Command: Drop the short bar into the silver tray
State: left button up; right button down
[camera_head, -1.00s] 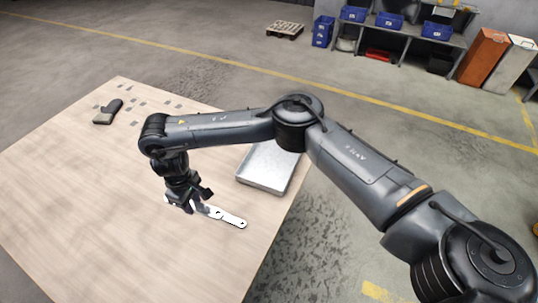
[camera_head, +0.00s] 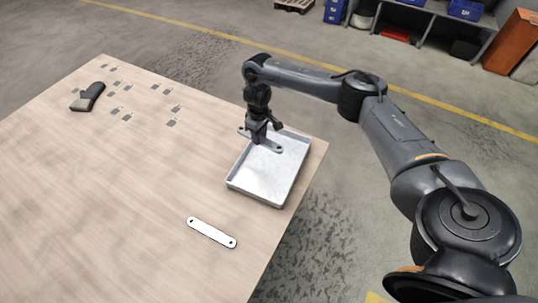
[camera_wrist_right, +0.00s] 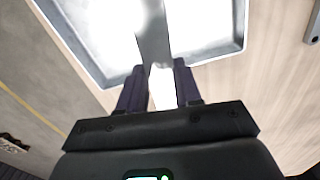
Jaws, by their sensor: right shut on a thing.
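My right gripper (camera_head: 259,138) is shut on the short bar (camera_head: 272,147), a grey metal strip, and holds it over the far left part of the silver tray (camera_head: 233,185). In the right wrist view the gripper (camera_wrist_right: 160,88) has the bar (camera_wrist_right: 154,35) between its fingers, stretching away over the bright tray (camera_wrist_right: 222,52). Glare washes out much of the tray there. The tray is shallow and stands near the table's right edge. The gap between bar and tray is hard to judge. My left gripper is not in view.
Another pale bar (camera_head: 211,232) with a hole at each end lies on the wooden table (camera_head: 120,190), in front of the tray. Several small grey plates and a dark hand-sized object (camera_head: 88,97) lie at the far left. The middle of the table is clear.

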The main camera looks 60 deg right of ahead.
pick_arm(q)
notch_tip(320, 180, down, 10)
jog(key=b, duration=1)
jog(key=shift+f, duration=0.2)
pick_arm(e)
jog(key=shift+m, duration=0.3)
jog(key=s+d+f, duration=0.1)
jog(key=f, duration=0.2)
jog(key=s+d+f, duration=0.1)
jog(key=f, duration=0.3)
jog(key=s+d+f, duration=0.1)
jog(key=s+f, duration=0.1)
jog(key=f, duration=0.1)
jog(key=shift+d+f, duration=0.15)
jog(key=shift+d, duration=0.15)
jog(key=c, duration=0.7)
grip_release()
pick_arm(q)
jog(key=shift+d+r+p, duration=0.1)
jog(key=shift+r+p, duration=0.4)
jog(key=shift+p, duration=0.05)
pick_arm(e)
jog(key=shift+r, duration=0.55)
pick_arm(q)
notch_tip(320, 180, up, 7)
jog(key=p, duration=0.7)
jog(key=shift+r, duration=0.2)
pick_arm(e)
notch_tip(320, 180, up, 10)
jog(key=shift+f, duration=0.15)
